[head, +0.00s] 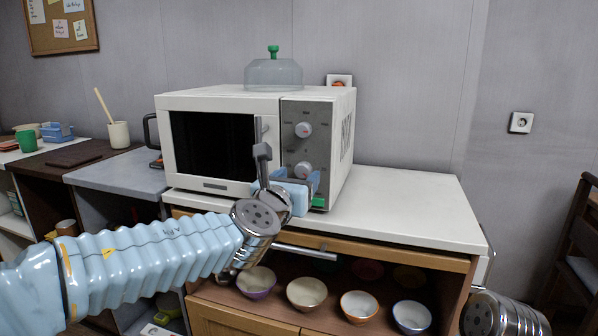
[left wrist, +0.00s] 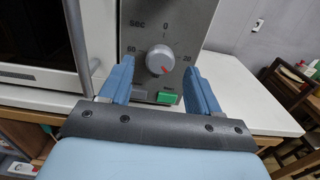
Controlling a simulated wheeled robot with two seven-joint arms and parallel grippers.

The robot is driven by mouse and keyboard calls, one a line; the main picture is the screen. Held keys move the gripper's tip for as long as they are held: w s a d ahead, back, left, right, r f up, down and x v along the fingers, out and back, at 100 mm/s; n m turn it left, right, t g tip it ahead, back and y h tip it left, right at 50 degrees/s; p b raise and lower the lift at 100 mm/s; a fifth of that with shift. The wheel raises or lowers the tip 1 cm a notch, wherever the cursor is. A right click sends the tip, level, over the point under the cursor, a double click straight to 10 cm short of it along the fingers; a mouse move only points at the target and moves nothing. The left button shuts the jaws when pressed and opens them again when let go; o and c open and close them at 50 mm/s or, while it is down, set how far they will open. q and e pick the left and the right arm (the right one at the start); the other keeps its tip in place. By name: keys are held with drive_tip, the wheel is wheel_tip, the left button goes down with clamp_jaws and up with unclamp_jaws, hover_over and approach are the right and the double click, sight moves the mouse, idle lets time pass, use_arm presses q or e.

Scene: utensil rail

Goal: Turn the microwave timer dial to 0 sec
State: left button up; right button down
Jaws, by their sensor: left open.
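The white microwave (head: 215,188) stands on a white counter. Its grey panel has an upper knob (head: 303,130) and a lower knob (head: 303,170). The lower one is the timer dial, grey and round in the left wrist view (left wrist: 158,58), marked "sec" with 0 at the top. Its red pointer slants toward the lower right, away from 0. My left gripper (head: 288,182) is open in front of the lower panel. In the left wrist view its blue fingers (left wrist: 160,70) stand on either side of the dial, with visible gaps.
A green button (left wrist: 167,98) is just below the dial. A vertical door handle (head: 258,130) stands left of the panel. A glass dome (head: 273,75) is on top of the microwave. Several bowls, one white-and-blue (head: 411,316), sit below. The counter's right side (head: 420,215) is clear.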

use_arm(q)
drive_tip(key=shift+x, duration=1.1)
drive_tip(key=c, duration=1)
